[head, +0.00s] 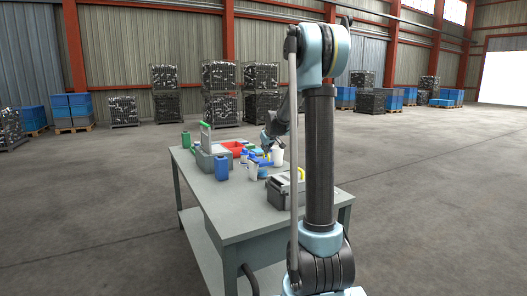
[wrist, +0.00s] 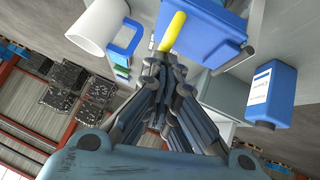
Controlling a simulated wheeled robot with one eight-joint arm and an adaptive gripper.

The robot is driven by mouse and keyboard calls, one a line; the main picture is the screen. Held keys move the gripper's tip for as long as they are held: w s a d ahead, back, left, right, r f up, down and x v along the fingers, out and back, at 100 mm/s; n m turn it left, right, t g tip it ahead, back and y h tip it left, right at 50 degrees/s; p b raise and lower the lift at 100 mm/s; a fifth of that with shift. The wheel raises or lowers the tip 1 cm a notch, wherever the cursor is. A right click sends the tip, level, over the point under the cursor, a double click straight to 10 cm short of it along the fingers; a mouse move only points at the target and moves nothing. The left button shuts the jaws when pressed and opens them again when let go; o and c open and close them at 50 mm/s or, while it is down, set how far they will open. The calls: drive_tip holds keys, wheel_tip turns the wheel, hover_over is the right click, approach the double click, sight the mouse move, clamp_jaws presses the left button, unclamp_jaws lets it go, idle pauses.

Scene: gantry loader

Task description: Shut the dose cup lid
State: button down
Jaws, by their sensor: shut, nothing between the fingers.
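My gripper (wrist: 163,62) is shut and empty in the wrist view, its fingertips together at a yellow bar (wrist: 173,32) beside a blue box (wrist: 205,35). I cannot tell whether they touch the bar. A white cylinder (wrist: 97,26) with a blue loop (wrist: 126,37) beside it is to the upper left of the fingertips. No part is clearly recognisable as the dose cup lid. In the head view the white cylinder (head: 277,156) stands on the table near my gripper, which is small and partly hidden by my arm.
A blue bottle (wrist: 270,95) with a white label is at right in the wrist view. On the table (head: 240,218), a blue container (head: 221,168), a red bin (head: 233,147) and a dark toolbox (head: 284,191) stand around. The table's front left is clear.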

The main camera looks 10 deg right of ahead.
sight(264, 161)
drive_tip(key=shift+r, duration=0.45)
drive_tip(key=w+r+v, duration=0.1)
drive_tip(key=v, duration=1.1)
drive_tip(key=s+f+m+g, duration=0.1)
drive_tip(key=s+f, duration=0.2)
drive_tip(key=s, duration=0.5)
drive_tip(key=s+d+f+g, duration=0.1)
drive_tip(key=s+f, duration=0.2)
drive_tip(key=s, duration=0.6)
drive_tip(key=s+d+f+m+g, duration=0.1)
drive_tip(key=s+f, duration=0.2)
drive_tip(key=s, duration=0.6)
drive_tip(key=shift+f+m+h, duration=0.2)
drive_tip(key=shift+m+h, duration=0.1)
drive_tip(key=s+d+f+m+g, duration=0.1)
drive_tip(key=s+f+g, duration=0.1)
drive_tip(key=s+f, duration=0.5)
drive_tip(key=s+d+f+m+g, duration=0.1)
drive_tip(key=s+f, duration=0.7)
drive_tip(key=s, duration=0.7)
drive_tip(key=shift+s+m+g+h, duration=0.15)
drive_tip(key=shift+m+g+h, duration=0.15)
drive_tip(key=shift+m+g, duration=0.1)
drive_tip(key=shift+f, duration=0.1)
